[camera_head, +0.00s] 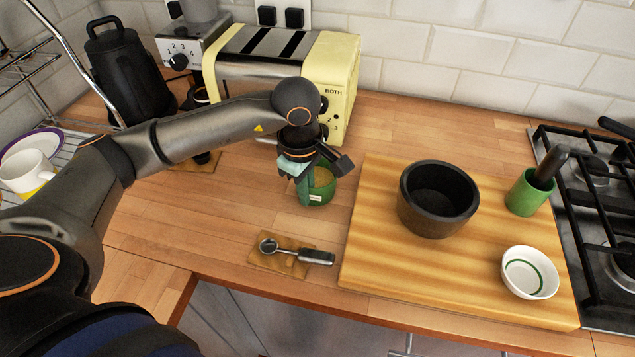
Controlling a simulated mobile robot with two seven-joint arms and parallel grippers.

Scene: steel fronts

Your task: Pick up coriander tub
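The green tub (323,190), which I take as the coriander tub, stands upright on the wooden counter left of the chopping board. Brownish contents and a small pale label show on it. My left gripper (322,176) is right at the tub from above. Its fingers look spread, one over the tub's left side and a dark one beyond its right rim. The gripper hides part of the tub, and I cannot see whether the fingers touch it. My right gripper is not in view.
The chopping board (385,255) holds a black bowl (415,215), a green cup (522,197) with a dark pestle-like object and a white bowl (515,280). A measuring spoon (318,257) lies in front. A cream toaster (335,75) stands behind; a hob (590,215) is at right.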

